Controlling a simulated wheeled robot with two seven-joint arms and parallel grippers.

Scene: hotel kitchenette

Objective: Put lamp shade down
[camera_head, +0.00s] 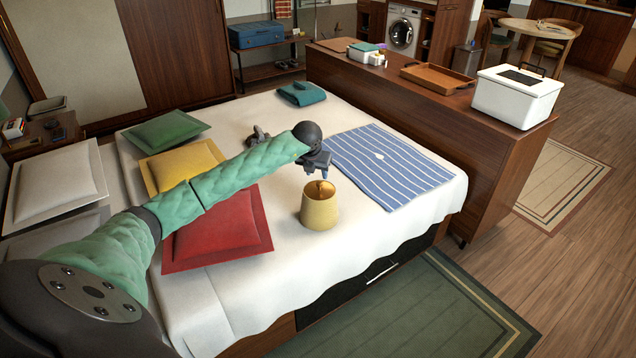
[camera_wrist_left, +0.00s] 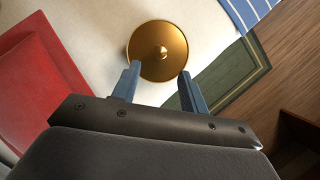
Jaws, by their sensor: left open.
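The lamp shade (camera_head: 320,210) is a yellow, slightly tapered shade with a gold inside and a small knob in its middle. It stands upright on the white bed (camera_head: 278,274), between the red pillow and the striped cloth. In the left wrist view the lamp shade (camera_wrist_left: 161,51) shows from above as a gold disc. My left gripper (camera_head: 320,178) is just above the shade, pointing down. In the wrist view its two blue fingers (camera_wrist_left: 156,88) are apart, with nothing held between them, near the shade's edge. My right gripper is not in view.
A red pillow (camera_head: 222,232), a yellow pillow (camera_head: 182,164) and a green pillow (camera_head: 166,130) lie left of the shade. A blue striped cloth (camera_head: 390,168) lies to its right. A dark object (camera_head: 259,137) lies behind my arm. White bed surface is clear in front.

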